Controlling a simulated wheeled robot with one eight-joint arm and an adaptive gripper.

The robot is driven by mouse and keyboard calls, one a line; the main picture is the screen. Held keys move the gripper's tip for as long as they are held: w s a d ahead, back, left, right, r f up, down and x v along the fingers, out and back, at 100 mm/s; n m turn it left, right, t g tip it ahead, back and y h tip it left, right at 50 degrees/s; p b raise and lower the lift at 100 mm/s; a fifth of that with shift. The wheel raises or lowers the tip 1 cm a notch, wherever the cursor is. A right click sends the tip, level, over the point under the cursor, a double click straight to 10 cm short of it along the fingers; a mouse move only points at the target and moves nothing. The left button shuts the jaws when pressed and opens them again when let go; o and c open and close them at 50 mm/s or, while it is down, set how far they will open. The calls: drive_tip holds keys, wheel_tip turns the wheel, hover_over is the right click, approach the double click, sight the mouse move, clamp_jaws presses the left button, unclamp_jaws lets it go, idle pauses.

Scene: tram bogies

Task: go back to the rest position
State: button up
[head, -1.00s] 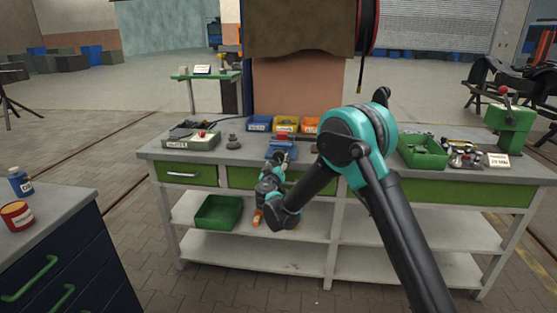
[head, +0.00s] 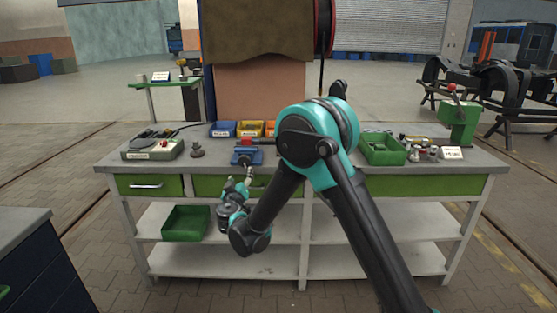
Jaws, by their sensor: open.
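My gripper (head: 248,174) is small in the head view, at the front edge of the workbench (head: 420,160), just below and in front of the blue vise (head: 246,153). The fingers point up and away from me, and no object shows between them. The jaws are open, though the fingertips are too small to see well. My teal and black arm is bent, with its elbow high at the middle and its wrist low in front of the bench's drawers.
Blue and yellow bins (head: 249,129) stand behind the vise. A green tray (head: 382,150) and a green machine (head: 458,118) stand at right. A green crate (head: 186,223) is on the shelf below. A dark cabinet (head: 40,265) stands at near left. The floor between is clear.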

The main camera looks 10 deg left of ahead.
drive_tip(key=w+d+m+g+h, duration=0.2)
drive_tip(key=d+h, duration=0.1)
drive_tip(key=d, duration=1.2)
drive_tip(key=w+d+m+g+h, duration=0.2)
drive_tip(key=d+h, duration=0.1)
drive_tip(key=d, duration=1.2)
drive_tip(key=s+d+f+m+g+h, duration=0.1)
drive_tip(key=s+d+f+g, duration=0.1)
drive_tip(key=s+d, duration=0.5)
drive_tip(key=s+d+f+m+g+h, duration=0.1)
drive_tip(key=s+d+f+m+g, duration=0.15)
drive_tip(key=d, duration=0.85)
drive_tip(key=s+d+f+g+y, duration=0.2)
drive_tip(key=s+d+f, duration=0.1)
drive_tip(key=s, duration=0.7)
drive_tip(key=s+d+f+g+y, duration=0.2)
drive_tip(key=s+d+f+g, duration=0.1)
drive_tip(key=s, duration=0.8)
drive_tip(key=shift+d+f+m, duration=0.15)
drive_tip(key=shift+d+m, duration=0.2)
drive_tip(key=shift+d, duration=0.35)
